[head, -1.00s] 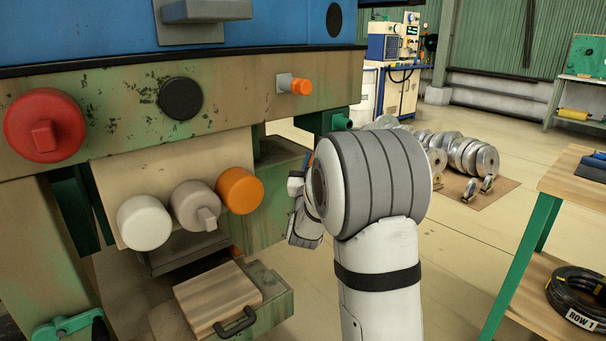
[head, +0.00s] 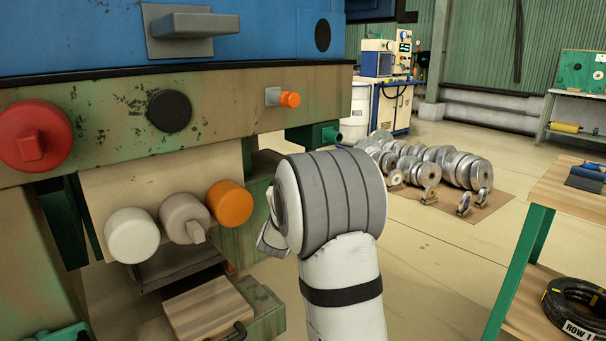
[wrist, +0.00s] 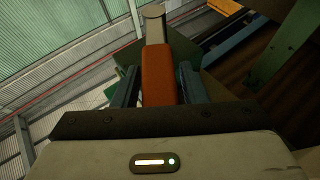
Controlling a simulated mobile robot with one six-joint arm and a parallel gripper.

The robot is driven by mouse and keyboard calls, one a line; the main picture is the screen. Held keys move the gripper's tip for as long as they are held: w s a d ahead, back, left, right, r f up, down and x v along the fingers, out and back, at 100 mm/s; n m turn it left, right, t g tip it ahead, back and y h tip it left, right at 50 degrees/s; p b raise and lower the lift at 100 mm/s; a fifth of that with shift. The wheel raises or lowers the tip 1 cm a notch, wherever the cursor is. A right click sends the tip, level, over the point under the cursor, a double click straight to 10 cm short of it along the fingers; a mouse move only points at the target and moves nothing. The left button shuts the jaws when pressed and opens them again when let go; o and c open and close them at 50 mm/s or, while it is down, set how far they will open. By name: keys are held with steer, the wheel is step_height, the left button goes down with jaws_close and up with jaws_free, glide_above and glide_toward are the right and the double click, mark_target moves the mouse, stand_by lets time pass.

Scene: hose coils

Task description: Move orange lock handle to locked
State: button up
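In the wrist view, an orange handle (wrist: 158,76) with a pale round end piece lies between the two dark fingers of my gripper (wrist: 158,88). The fingers stand close along both its sides; I cannot tell whether they touch or press on it. In the head view my gripper (head: 270,238) is low in front of the green machine, mostly hidden behind my own wrist. The gripped-side handle cannot be made out there. A small orange patch (head: 229,268) shows just left of my gripper, too small to identify.
The machine front carries a red knob (head: 34,137), a black disc (head: 170,110), a small orange knob (head: 290,99) and white, grey and orange (head: 230,203) cylinders. A wood-topped drawer (head: 210,308) juts out below. A table (head: 570,190) stands right; open floor lies between.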

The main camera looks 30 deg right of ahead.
steer(key=shift+o, duration=0.9)
steer(key=shift+s, duration=0.1)
steer(key=p+v, duration=0.1)
steer(key=v, duration=0.6)
steer(key=shift+s+a+f, duration=0.2)
steer(key=shift+a, duration=0.1)
steer(key=shift+c, duration=0.3)
